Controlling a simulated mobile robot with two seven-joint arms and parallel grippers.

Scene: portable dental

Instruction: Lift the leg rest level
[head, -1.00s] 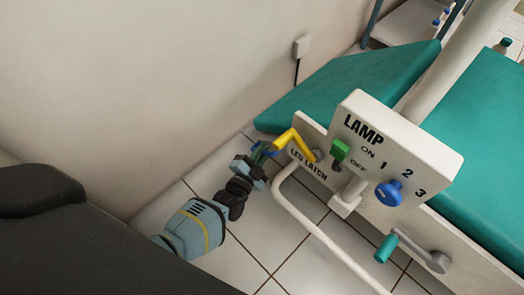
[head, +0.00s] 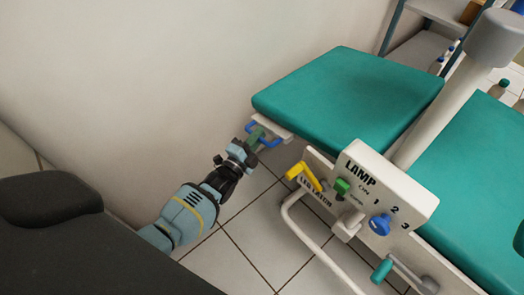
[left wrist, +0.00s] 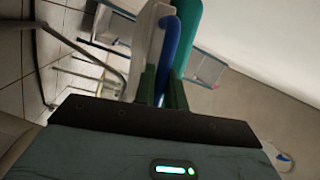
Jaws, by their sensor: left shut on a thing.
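The leg rest (head: 345,98) is a teal pad on a pale frame at the near end of the dental chair. It looks about level, roughly in line with the teal seat (head: 480,175). A blue handle (head: 271,143) is on its end edge. My left gripper (head: 257,136) is shut on this handle, with the green fingers around it. In the left wrist view the blue handle (left wrist: 169,50) stands between the fingers, beside the teal pad edge (left wrist: 190,35). The yellow leg latch lever (head: 304,176) is apart from the gripper. My right gripper is not in view.
A white lamp panel (head: 410,195) with a green switch and blue knob stands beside the chair. A teal-handled crank (head: 382,270) and a bent white tube (head: 300,235) are below it. The wall (head: 180,80) is close behind the leg rest. Tiled floor below is clear.

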